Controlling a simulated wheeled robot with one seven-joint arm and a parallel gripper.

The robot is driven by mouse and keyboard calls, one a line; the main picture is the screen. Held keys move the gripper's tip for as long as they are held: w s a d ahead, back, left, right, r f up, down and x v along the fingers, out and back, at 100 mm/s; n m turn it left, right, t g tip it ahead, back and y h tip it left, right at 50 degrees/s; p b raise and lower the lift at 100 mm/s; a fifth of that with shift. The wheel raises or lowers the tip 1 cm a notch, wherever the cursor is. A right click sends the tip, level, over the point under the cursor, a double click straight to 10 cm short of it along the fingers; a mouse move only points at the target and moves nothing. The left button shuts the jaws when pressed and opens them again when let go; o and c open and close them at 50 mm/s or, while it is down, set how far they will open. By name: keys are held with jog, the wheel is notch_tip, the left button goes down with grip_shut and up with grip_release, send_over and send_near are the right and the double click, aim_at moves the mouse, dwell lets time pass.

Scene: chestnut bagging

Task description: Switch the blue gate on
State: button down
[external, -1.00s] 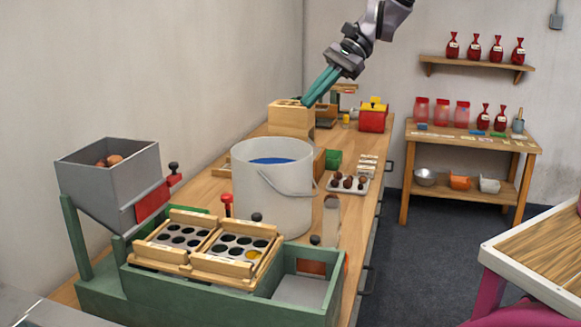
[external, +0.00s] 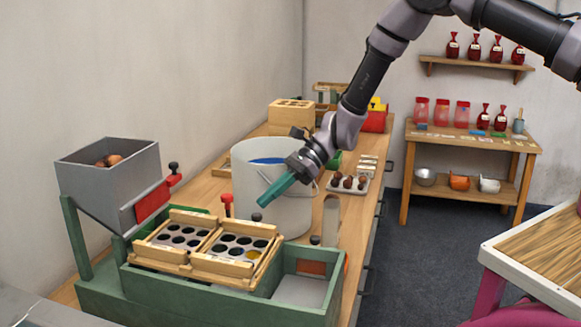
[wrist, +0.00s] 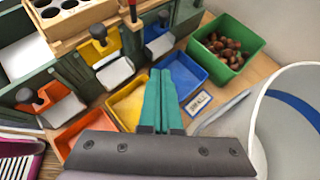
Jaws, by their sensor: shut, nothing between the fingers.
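The blue gate (wrist: 153,31) is in the wrist view, on the green sorter's side, with a black knob (wrist: 164,17) beside it and a pale chute plate (wrist: 160,45) below. My gripper (wrist: 161,73) is shut and empty, with its teal fingers above the trays, short of the blue gate in the picture. In the external view my gripper (external: 262,203) points down-left in front of the white bucket, near the sorter's back edge. The blue gate's panel is hidden there.
The yellow gate (wrist: 97,48) and orange gate (wrist: 48,97) sit left of the blue one. Blue (wrist: 203,76), yellow (wrist: 120,99) and orange (wrist: 72,133) trays lie below. A green box of chestnuts (wrist: 249,40) and the white bucket (external: 288,217) stand close by.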

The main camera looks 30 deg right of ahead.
jog(key=x, duration=0.9)
jog(key=shift+f, duration=0.1)
jog(key=shift+a+r, duration=0.6)
jog(key=shift+a, duration=0.35)
jog(key=shift+a+r, duration=0.6)
jog(key=shift+a, duration=0.3)
notch_tip(320, 180, up, 4)
jog(key=shift+f, duration=0.1)
